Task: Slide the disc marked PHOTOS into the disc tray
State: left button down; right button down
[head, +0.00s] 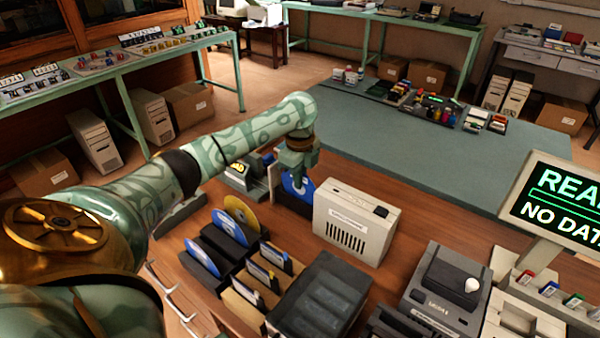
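My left arm reaches in from the left, and its gripper (299,168) points down beside the beige drive box. A blue disc (297,188) stands upright right beneath the gripper, and the fingers appear closed on its top edge. Any marking on it is too small to read. I cannot clearly pick out the disc tray; the lower part of the held disc is beside the beige box (354,222). My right gripper is not in view.
Small diskettes stand in holders (262,280) beside a dark grey tray (318,300). A grey drive unit (440,290) and a monitor (552,205) stand at right. The green mat (430,150) beyond has a broad clear area.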

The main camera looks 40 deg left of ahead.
pick_arm(q)
jog(key=shift+f+b, duration=0.3)
jog(key=shift+f, duration=1)
jog(key=c, duration=1.6)
grip_release()
jog(key=shift+r, duration=0.15)
notch_tip(320, 180, up, 8)
jog(key=p, duration=0.9)
